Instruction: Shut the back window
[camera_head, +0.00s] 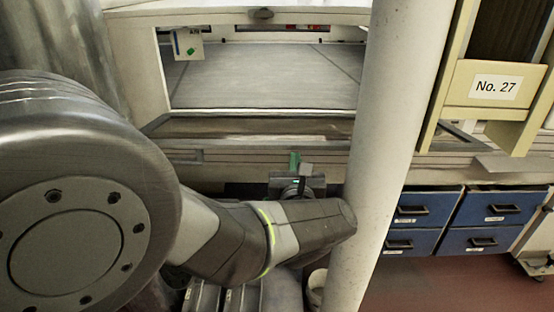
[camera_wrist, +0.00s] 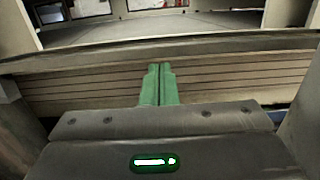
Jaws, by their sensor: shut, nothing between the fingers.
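The back window shows in the head view as a pale frame around an opening (camera_head: 265,75). A pale panel (camera_head: 200,14) with a dark handle (camera_head: 262,14) lies across the top of the opening, so the window looks open. A grey floor shows through it. My gripper (camera_head: 294,160) is below the opening, in front of the ledge, apart from the handle. Its green fingers are together and empty. In the wrist view my gripper (camera_wrist: 160,70) points at the slatted ledge front (camera_wrist: 230,80). Whether the fingertips touch it I cannot tell. The handle is out of the wrist view.
A thick pale post (camera_head: 385,120) stands just right of my arm. A beige cabinet marked No. 27 (camera_head: 495,87) and blue drawers (camera_head: 490,205) are further right. A brownish framed surface (camera_head: 260,126) lies along the ledge below the opening. A small card (camera_head: 188,44) hangs inside at left.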

